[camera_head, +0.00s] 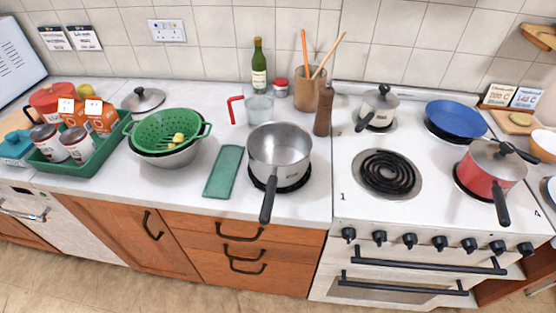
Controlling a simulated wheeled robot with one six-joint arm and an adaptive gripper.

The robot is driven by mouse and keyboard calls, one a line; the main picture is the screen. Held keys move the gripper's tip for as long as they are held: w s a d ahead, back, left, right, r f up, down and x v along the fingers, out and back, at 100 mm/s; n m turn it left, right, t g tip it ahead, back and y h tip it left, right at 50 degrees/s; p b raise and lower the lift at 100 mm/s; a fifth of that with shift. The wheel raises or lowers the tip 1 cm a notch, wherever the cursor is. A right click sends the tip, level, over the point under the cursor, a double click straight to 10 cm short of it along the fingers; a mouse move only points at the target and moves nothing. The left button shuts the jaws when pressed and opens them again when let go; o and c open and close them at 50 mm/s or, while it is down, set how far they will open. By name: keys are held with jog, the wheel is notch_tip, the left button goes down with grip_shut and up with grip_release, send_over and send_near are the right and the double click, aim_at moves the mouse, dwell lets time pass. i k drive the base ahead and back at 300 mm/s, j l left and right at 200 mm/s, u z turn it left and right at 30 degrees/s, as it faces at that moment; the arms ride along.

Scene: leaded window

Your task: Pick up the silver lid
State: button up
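A silver lid (143,100) with a dark knob lies on the white counter at the back left, behind the green colander (167,128). It looks flat on the counter, apart from the pots. Another lidded small pot (379,107) stands on the back left burner of the stove. A red pot (488,171) on the front right burner also has a silver lid on it. My gripper is not in view.
A green tray (105,146) with cans and cartons stands left of the lid. An open saucepan (279,152) and a green board (223,172) are to the right. A wine bottle (259,72) and utensil holder (308,95) stand at the back.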

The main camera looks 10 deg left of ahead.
aim_at(142, 100)
jog(key=u, duration=0.4)
jog(key=i+j+u, duration=0.15)
jog(key=j+u, duration=0.2)
jog(key=i+j+u, duration=0.2)
jog(key=u, duration=0.15)
jog(key=i+j+u, duration=0.35)
jog(key=k+l, duration=0.1)
